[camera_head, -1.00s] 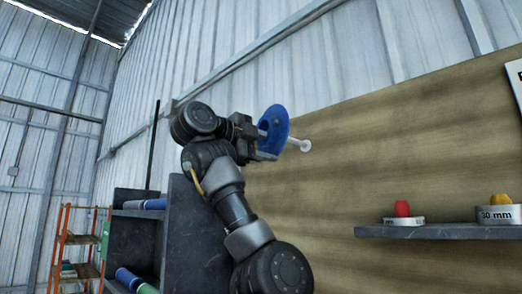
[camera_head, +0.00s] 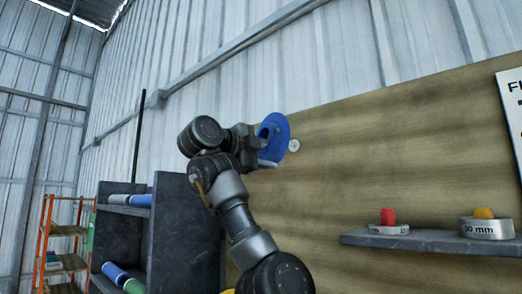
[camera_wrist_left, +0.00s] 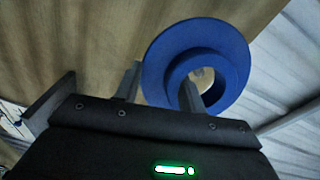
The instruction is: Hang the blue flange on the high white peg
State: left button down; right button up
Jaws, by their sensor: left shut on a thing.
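The blue flange (camera_head: 274,136) is a round disc with a raised collar, held near the wooden board. My left gripper (camera_head: 260,147) is shut on it; the flange also shows in the left wrist view (camera_wrist_left: 236,65), its collar towards the camera and one finger of the gripper (camera_wrist_left: 162,90) overlapping its hole. The white peg (camera_head: 294,146) shows only as a small round pale end just right of the flange; its shaft is hidden. Something pale shows through the hole, but I cannot tell whether the peg is inside it. My right gripper is out of view.
The wooden board (camera_head: 365,170) fills the right side. A grey shelf (camera_head: 430,241) below right holds a red piece (camera_head: 388,217) and a yellow piece (camera_head: 483,213) on pale ring bases. A dark rack (camera_head: 185,235) with coloured rolls stands left below my arm.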

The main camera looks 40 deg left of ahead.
pick_arm(q)
jog(key=shift+w+r+p, duration=0.1)
jog(key=shift+w+p, duration=2.5)
jog(key=shift+w, duration=0.55)
jog(key=shift+w+a+f+b, duration=0.1)
jog(key=shift+w+f+b, duration=0.5)
jog(key=shift+b, duration=0.4)
